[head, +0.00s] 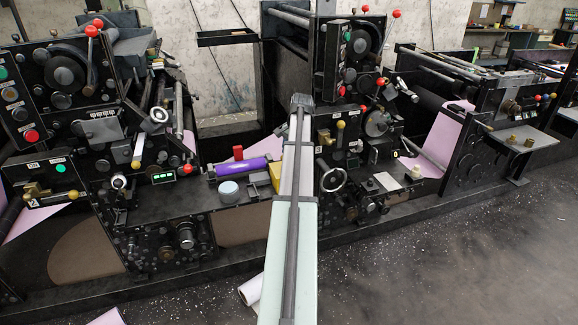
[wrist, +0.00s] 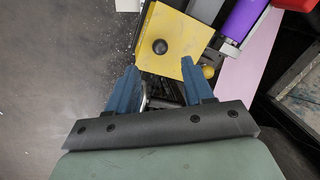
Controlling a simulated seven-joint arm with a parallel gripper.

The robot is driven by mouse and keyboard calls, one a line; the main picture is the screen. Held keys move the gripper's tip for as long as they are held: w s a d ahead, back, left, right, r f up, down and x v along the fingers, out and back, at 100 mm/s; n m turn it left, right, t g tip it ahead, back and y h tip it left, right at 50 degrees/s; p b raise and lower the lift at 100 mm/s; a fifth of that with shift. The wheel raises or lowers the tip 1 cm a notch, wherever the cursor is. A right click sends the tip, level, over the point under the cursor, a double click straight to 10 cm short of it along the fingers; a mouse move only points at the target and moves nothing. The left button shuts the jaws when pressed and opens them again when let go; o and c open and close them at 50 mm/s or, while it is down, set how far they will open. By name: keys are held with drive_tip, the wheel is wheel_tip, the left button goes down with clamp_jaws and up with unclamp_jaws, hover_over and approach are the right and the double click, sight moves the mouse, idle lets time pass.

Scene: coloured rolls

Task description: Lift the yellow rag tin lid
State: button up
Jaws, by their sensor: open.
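The yellow rag tin lid (wrist: 175,42) is a flat yellow plate with a round black knob (wrist: 160,46) on it. It lies just beyond my fingertips in the wrist view. In the head view the yellow tin (head: 276,176) shows only in part, as my arm covers its right side. My gripper (wrist: 160,75) is open and empty, its two blue fingers spread on either side below the knob. The fingers appear apart from the knob. In the head view my gripper is hidden behind my arm.
A purple roll (head: 240,168) lies left of the tin, with a red block (head: 238,153) behind it and a round light-blue-topped tin (head: 228,190) in front. Black press machinery (head: 350,130) with red-knobbed levers rises behind and to the right. The floor (head: 450,260) in front is mostly clear.

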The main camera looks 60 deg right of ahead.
drive_tip(key=f, duration=0.2)
drive_tip(key=w+f, duration=0.1)
drive_tip(key=f, duration=0.4)
drive_tip(key=shift+w+d, duration=0.15)
clamp_jaws()
idle(0.3)
